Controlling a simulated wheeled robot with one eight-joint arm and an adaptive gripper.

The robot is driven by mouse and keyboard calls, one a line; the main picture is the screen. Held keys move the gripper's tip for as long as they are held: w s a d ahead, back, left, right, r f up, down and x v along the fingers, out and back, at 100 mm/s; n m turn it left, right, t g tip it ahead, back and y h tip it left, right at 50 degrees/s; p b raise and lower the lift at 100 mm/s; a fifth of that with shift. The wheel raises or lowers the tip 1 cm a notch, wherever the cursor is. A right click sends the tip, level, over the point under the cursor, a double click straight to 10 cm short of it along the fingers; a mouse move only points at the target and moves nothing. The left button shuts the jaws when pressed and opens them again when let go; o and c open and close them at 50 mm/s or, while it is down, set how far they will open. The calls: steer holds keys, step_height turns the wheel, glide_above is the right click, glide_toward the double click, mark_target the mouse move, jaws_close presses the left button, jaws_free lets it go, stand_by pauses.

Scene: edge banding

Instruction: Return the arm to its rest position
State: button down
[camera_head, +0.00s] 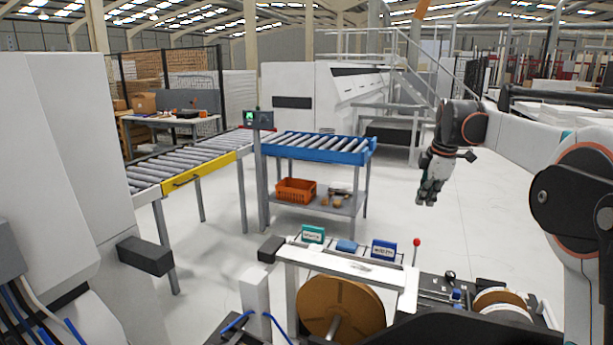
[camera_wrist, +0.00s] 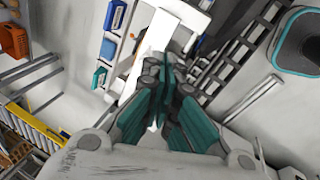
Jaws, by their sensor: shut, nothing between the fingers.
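My gripper (camera_head: 427,198) hangs in the air at the right in the head view, fingers pointing down. It is above and to the right of the edge-banding bench (camera_head: 345,262), apart from it. In the wrist view the gripper (camera_wrist: 165,125) shows its teal-lined fingers close together with nothing held. My white and dark arm (camera_head: 590,215) runs in from the right edge.
A brown edge-band roll (camera_head: 340,307) sits under the bench, with teal and blue boxes (camera_head: 384,249) on top. A red-knobbed lever (camera_head: 416,243) stands beside it. A blue roller conveyor (camera_head: 318,148) with an orange crate (camera_head: 296,190) below stands behind. Floor behind my gripper is clear.

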steer(key=s+a+m+t+b, duration=0.1)
steer(key=s+a+m, duration=0.3)
steer(key=s, duration=0.7)
steer(key=s+a+m+t+b, duration=0.1)
steer(key=s+a+m, duration=0.35)
steer(key=s, duration=0.65)
steer(key=s+a+f+m, duration=0.2)
steer(key=s+f, duration=0.4)
steer(key=s, duration=0.4)
steer(key=s+a+f+m+t, duration=0.1)
steer(key=s+a+f+m, duration=0.1)
steer(key=s+f+m, duration=0.3)
steer(key=s+f, duration=0.2)
steer(key=s, duration=0.2)
steer(key=shift+s+f+t+b, duration=0.15)
steer(key=shift+s+t+b, duration=0.15)
steer(key=shift+s+b, duration=0.1)
steer(key=shift+m, duration=0.25)
